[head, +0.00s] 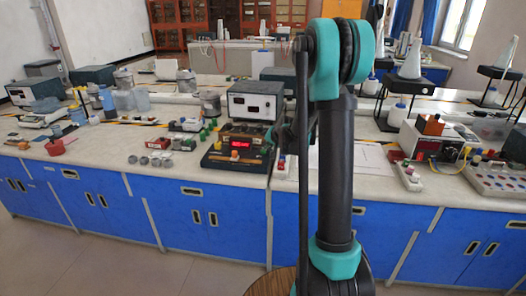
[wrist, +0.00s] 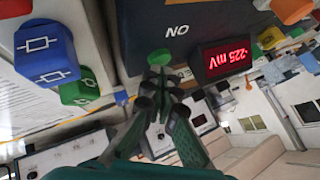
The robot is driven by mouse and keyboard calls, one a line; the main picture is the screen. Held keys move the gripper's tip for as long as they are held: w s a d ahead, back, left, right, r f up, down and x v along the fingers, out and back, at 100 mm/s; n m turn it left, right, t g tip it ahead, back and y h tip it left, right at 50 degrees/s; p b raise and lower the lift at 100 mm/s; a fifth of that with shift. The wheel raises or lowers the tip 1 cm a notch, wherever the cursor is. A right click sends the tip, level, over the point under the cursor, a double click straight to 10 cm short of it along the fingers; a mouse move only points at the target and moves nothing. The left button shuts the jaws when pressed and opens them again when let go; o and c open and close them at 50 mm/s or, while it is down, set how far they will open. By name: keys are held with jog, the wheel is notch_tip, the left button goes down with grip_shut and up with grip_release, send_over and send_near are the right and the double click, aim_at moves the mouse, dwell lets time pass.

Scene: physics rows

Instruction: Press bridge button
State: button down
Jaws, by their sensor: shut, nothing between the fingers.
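The bridge unit is a dark box (head: 236,160) with a red lit display (head: 240,146) on the bench, left of my arm. In the wrist view its dark panel (wrist: 200,12), marked "NO", fills the top, and the display (wrist: 226,58) reads about 225 mV, upside down. A small round green button (wrist: 160,57) shows just past the tips of my gripper (wrist: 157,74). The fingers are shut with nothing between them and point at the button. I cannot tell whether they touch it. In the head view my arm hides most of the gripper.
A blue block (wrist: 45,52) with a resistor symbol and a green block (wrist: 80,92) stand beside the panel. A white-fronted meter box (head: 256,106) stands behind the unit. The bench is crowded with instruments.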

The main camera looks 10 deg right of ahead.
jog(key=shift+f, duration=0.1)
dwell(0.3)
jog(key=shift+f, duration=0.35)
jog(key=shift+r, duration=0.4)
dwell(0.4)
jog(key=shift+r, duration=3)
